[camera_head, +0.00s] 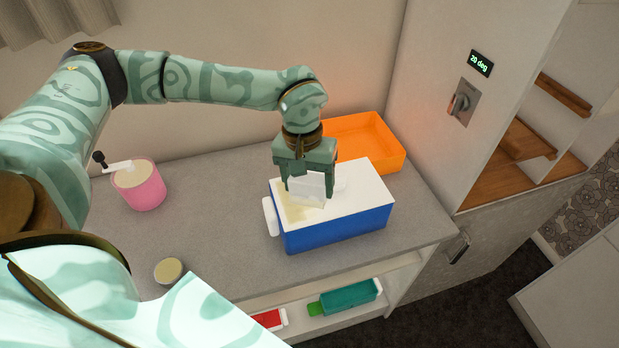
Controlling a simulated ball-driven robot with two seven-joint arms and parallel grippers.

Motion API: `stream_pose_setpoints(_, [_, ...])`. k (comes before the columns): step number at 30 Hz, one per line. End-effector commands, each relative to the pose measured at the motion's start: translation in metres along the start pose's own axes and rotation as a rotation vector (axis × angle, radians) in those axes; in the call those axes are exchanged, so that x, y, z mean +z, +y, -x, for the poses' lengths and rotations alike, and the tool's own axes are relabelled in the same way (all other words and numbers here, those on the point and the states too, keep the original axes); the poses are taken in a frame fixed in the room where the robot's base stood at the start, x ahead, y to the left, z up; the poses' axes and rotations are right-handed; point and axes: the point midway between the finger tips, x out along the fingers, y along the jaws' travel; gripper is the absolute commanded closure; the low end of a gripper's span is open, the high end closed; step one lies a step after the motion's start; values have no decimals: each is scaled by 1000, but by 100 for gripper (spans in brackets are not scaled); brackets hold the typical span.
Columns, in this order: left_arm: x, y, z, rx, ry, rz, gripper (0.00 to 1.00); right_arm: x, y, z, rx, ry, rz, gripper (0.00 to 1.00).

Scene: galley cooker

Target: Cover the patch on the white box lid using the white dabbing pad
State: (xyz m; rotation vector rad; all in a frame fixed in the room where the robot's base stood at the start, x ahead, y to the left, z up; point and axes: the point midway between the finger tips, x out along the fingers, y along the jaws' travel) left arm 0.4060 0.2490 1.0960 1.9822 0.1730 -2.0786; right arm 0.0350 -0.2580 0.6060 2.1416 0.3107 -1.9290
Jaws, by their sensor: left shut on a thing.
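A blue box (335,231) with a white lid (366,184) stands on the grey counter. A pale yellowish patch (291,211) shows on the left part of the lid. My left gripper (307,181) comes down over the lid and is shut on the white dabbing pad (311,190). The pad is at the patch and hides part of it. I cannot tell whether the pad touches the lid. My right gripper is not in view.
An orange tray (387,155) stands behind the box. A round beige disc (168,271) lies near the front. A green item (350,298) sits on the shelf below. The counter between pot and box is clear.

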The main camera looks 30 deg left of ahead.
Motion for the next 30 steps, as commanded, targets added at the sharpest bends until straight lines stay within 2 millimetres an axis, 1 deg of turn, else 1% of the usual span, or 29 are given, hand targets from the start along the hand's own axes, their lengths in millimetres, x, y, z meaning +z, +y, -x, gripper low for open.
stream_pose_setpoints(1, [1,0,-1,-1,0,-3,51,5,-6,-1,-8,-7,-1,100])
stream_pose_setpoints(3, [1,0,0,-1,0,-4,51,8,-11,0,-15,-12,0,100])
stream_pose_setpoints(6, [1,0,1,-1,0,-4,51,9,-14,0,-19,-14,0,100])
stream_pose_setpoints(11, [1,0,1,-1,0,-4,51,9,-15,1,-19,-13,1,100])
stream_pose_setpoints(16, [2,1,2,-1,0,-4,51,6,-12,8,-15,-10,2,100])
stream_pose_setpoints(18, [1,0,-7,-1,-1,-4,51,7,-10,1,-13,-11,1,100])
stream_pose_setpoints(24, [-1,-2,-30,-2,-1,-3,51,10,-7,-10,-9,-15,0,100])
stream_pose_setpoints(27, [-1,-3,-39,-2,-1,-3,51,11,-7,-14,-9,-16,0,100])
stream_pose_setpoints(30, [-1,-4,-44,-2,-1,-3,51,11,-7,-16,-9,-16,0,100])
